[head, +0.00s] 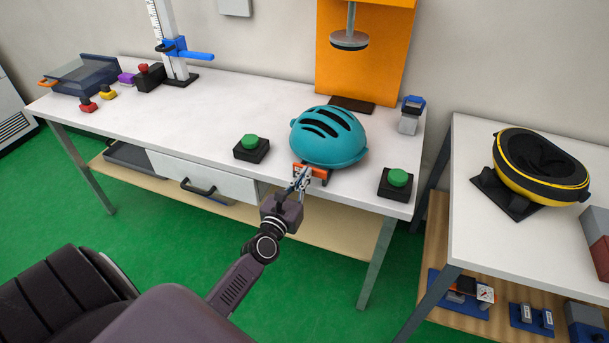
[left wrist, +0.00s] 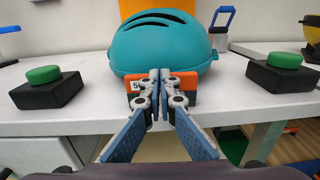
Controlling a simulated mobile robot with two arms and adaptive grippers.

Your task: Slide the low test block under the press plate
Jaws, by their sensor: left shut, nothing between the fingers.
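The press plate, a round metal disc (head: 349,40), hangs on a rod in front of an orange panel at the back of the table. A dark flat base (head: 352,104) lies below it. A teal helmet (head: 329,136) stands on the table in front of that base. A low orange block (head: 318,172) with a dark and white label shows at the helmet's front foot; most of it is hidden. My left gripper (left wrist: 160,75) is shut and empty, its tips right at the block's front face. I cannot tell whether they touch. My right gripper is not in view.
Green buttons on black boxes stand left (head: 250,148) and right (head: 395,183) of the helmet. A blue-handled grey block (head: 410,114) is at the back right.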

